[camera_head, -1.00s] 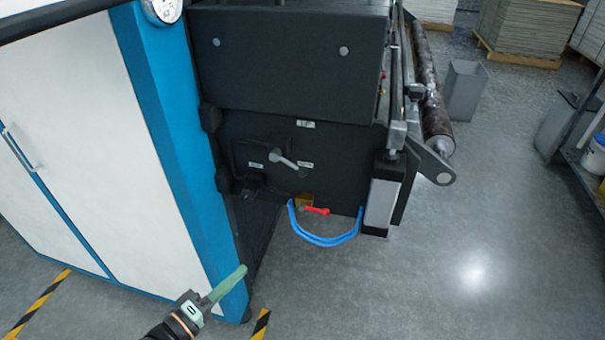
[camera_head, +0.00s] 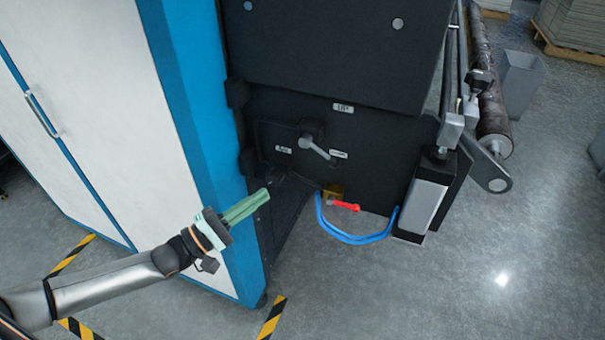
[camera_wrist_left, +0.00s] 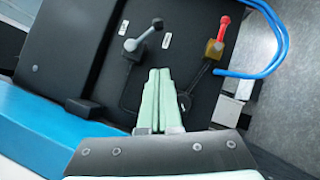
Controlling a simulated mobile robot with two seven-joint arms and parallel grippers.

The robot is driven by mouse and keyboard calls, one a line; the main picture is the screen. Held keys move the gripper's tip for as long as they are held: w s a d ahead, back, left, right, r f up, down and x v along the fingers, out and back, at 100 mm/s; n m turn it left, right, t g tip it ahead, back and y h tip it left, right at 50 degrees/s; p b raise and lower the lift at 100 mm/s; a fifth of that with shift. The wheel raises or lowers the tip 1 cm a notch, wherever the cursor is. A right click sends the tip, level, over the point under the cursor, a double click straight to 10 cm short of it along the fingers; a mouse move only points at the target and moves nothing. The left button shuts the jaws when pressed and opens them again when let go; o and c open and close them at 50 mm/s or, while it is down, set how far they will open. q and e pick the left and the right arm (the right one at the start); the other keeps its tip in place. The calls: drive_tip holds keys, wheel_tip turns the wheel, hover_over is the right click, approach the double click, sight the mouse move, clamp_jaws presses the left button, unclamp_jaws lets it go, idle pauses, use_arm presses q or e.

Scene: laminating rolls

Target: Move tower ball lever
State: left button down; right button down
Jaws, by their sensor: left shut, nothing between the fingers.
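The grey lever (camera_head: 314,147) sits on the dark side panel of the machine, between small white labels, and slants down to the right. In the left wrist view the lever (camera_wrist_left: 142,37) is at the upper left, with a pale handle and a dark knob at its upper end. My left gripper (camera_head: 264,194) has green fingers pressed together with nothing between them. It is to the lower left of the lever and apart from it, in front of the blue cabinet edge. The fingers (camera_wrist_left: 160,72) point toward the panel in the wrist view. My right gripper is not in view.
A red-handled valve (camera_head: 345,205) sits low on the panel, above a blue hose (camera_head: 348,238). It also shows in the wrist view (camera_wrist_left: 221,30). The blue and white cabinet (camera_head: 105,105) stands at left. A roller (camera_head: 489,95) is at right. Open floor lies at lower right.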

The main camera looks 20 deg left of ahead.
sight(320, 152)
use_arm(q)
drive_tip(key=s+d+r+x, duration=0.1)
drive_tip(key=d+x, duration=0.1)
drive_tip(key=x, duration=1)
drive_tip(key=shift+d+p, duration=0.3)
drive_tip(key=shift+p, duration=0.1)
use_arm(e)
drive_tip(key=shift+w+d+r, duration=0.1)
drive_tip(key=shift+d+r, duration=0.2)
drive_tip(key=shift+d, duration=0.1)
use_arm(q)
drive_tip(key=shift+s+r, duration=0.1)
drive_tip(key=shift+r, duration=0.05)
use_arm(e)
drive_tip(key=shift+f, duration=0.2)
use_arm(q)
drive_tip(key=shift+d+r+n+t, duration=0.15)
drive_tip(key=shift+n+t, duration=0.25)
drive_tip(key=shift+n, duration=0.2)
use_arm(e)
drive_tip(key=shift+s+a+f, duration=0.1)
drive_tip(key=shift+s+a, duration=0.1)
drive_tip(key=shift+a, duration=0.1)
